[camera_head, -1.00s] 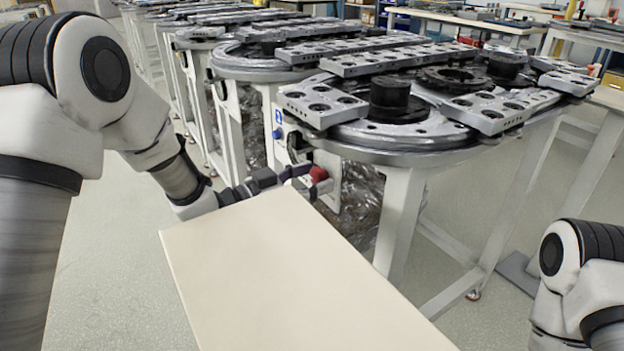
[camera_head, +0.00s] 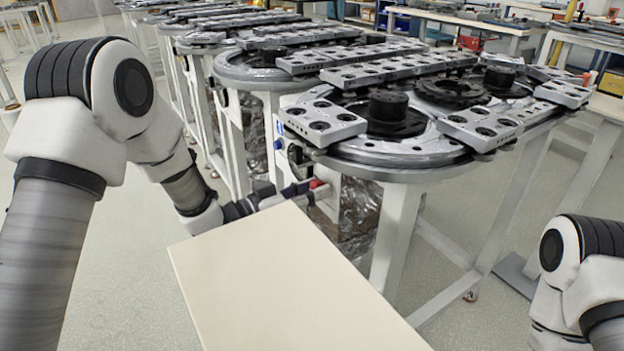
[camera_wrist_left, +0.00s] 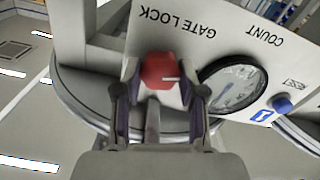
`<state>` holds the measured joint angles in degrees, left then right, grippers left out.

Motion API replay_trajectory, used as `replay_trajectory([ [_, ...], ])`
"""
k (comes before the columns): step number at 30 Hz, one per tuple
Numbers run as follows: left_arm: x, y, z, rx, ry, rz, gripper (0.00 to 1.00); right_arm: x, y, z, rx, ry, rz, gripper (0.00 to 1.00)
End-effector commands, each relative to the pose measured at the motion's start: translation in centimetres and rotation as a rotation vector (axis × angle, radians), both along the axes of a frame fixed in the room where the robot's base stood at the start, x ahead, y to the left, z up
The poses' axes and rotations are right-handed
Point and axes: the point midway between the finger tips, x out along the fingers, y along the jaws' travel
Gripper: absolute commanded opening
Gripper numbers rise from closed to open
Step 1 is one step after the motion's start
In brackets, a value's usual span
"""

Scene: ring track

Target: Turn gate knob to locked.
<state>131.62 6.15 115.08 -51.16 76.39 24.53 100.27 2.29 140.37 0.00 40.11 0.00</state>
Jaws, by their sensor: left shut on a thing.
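The red gate knob (camera_head: 317,184) sits on a pale panel under the near end of the ring track. In the left wrist view the knob (camera_wrist_left: 158,69) is under the upside-down words GATE LOCK, with a short white mark pointing right. My left gripper (camera_wrist_left: 160,78) is shut on the knob, one finger on each side. My right gripper is out of view; only part of that arm shows.
Right of the knob in the wrist view are a round dial (camera_wrist_left: 232,86) marked COUNT and a blue button (camera_wrist_left: 282,104). A pale flat board (camera_head: 290,280) fills the front. The track table's white leg (camera_head: 397,235) stands right of the panel.

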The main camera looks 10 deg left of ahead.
Motion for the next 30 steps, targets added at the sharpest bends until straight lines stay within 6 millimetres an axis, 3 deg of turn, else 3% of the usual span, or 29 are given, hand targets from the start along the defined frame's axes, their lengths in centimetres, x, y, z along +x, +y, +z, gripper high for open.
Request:
replay_trajectory([
  [1, 0.0, 0.0, 0.6, -0.028, 0.031, 0.0, 0.05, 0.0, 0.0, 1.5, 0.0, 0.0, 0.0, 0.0],
  [9, 0.0, 0.1, 0.6, -0.209, 0.21, 0.0, 0.05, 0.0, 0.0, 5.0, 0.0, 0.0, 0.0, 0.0],
  [30, 0.2, 0.1, 0.2, -0.68, 0.674, 0.0, 0.05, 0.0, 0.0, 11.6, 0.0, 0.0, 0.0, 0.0],
])
